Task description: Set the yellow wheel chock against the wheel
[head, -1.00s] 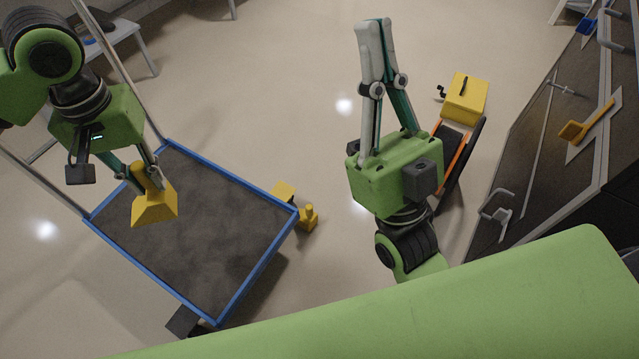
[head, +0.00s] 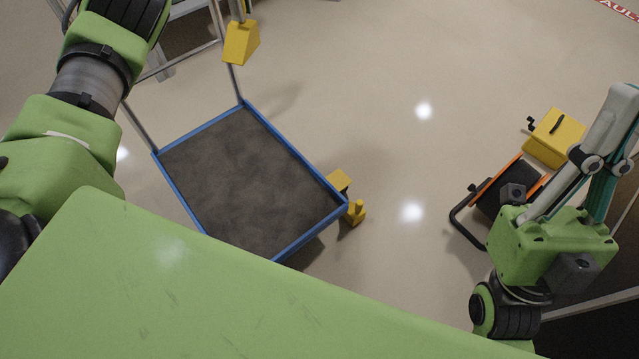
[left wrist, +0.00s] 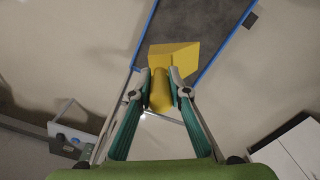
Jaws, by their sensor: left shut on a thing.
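The yellow wheel chock (head: 241,42) is a wedge with a post-like grip. My left gripper (head: 240,6), at the top edge of the head view, is shut on that grip. In the left wrist view the chock (left wrist: 174,56) hangs from the closed fingers (left wrist: 160,88) with the cart deck beyond it. The blue-rimmed cart (head: 247,104) has a dark deck and metal handle posts. A second yellow piece with a post (head: 356,213) stands on the floor by the cart's right corner. My right gripper (head: 626,100) is at the right edge, fingertips partly cut off.
A yellow box (head: 555,135) sits by a dark, orange-edged frame (head: 505,190) near my right arm. Another yellow block (head: 339,180) lies beside the cart's right edge. The floor in the middle is clear. A grey table (head: 185,38) stands behind the cart's handle.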

